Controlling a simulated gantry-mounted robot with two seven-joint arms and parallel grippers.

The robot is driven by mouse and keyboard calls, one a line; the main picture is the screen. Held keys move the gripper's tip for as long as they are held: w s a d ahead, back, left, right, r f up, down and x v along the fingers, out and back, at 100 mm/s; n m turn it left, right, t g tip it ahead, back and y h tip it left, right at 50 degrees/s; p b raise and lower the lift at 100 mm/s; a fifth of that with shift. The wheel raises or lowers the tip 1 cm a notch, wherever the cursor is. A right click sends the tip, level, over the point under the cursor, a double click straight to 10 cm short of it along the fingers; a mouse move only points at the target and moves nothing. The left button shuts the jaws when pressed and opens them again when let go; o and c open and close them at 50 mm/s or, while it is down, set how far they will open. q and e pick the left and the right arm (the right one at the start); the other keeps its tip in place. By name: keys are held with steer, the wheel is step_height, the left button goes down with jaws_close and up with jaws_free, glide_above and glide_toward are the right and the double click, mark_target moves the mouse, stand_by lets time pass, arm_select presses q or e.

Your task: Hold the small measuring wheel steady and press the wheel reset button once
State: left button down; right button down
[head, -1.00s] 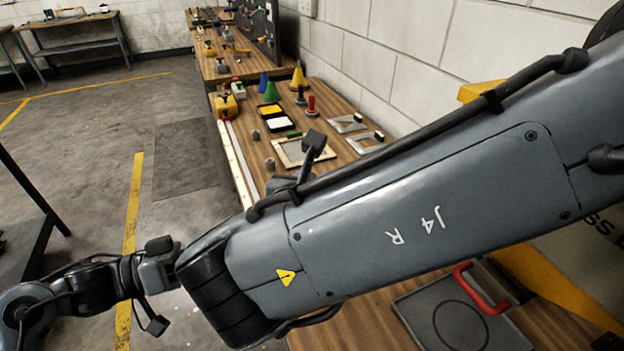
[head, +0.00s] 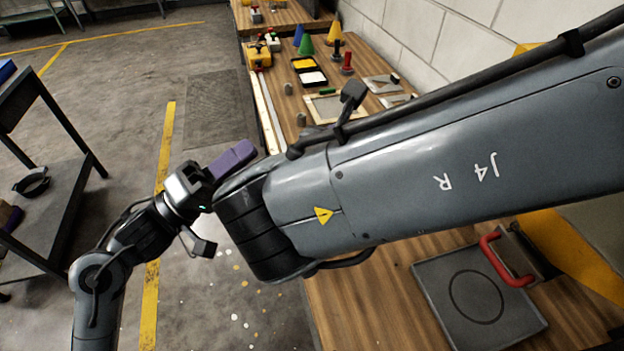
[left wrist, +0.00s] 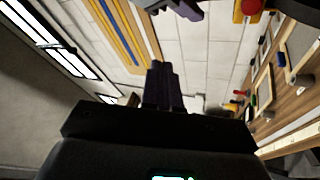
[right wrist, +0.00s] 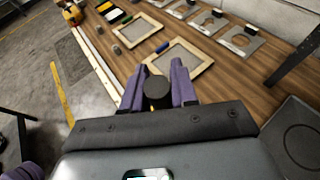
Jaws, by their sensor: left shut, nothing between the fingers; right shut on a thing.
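My left gripper (head: 234,160) is shut and empty, its purple fingers together over the floor left of the bench. Its closed fingers (left wrist: 165,85) look dark in the left wrist view. My right gripper (right wrist: 156,88) is shut on a dark round-ended thing with yellow below it (right wrist: 158,92), which I take to be the measuring wheel, seen end-on. In the head view my right arm hides the right gripper and that thing. A red round piece on yellow (left wrist: 250,7) shows at the top of the left wrist view; I cannot tell whether it is the reset button.
The wooden bench (head: 365,300) runs along the block wall. A dark shelf cart (head: 60,165) stands at the left. The floor between cart and bench is mostly clear.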

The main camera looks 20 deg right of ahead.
arm_select(q)
step_height(320, 180, down, 9)
steer(key=s+a+n+t, duration=0.1)
steer(key=a+n+t, duration=0.1)
steer(key=n+t, duration=0.5)
steer(key=shift+s+a+r+n+y, duration=0.15)
steer(key=shift+s+n+y, duration=0.2)
steer(key=shift+n, duration=0.45)
steer(key=d, duration=0.8)
steer(key=shift+s+d, duration=0.4)
steer(key=shift+s, duration=0.05)
steer(key=shift+d, duration=0.2)
stand_by(1.0)
steer(key=shift+d, duration=0.2)
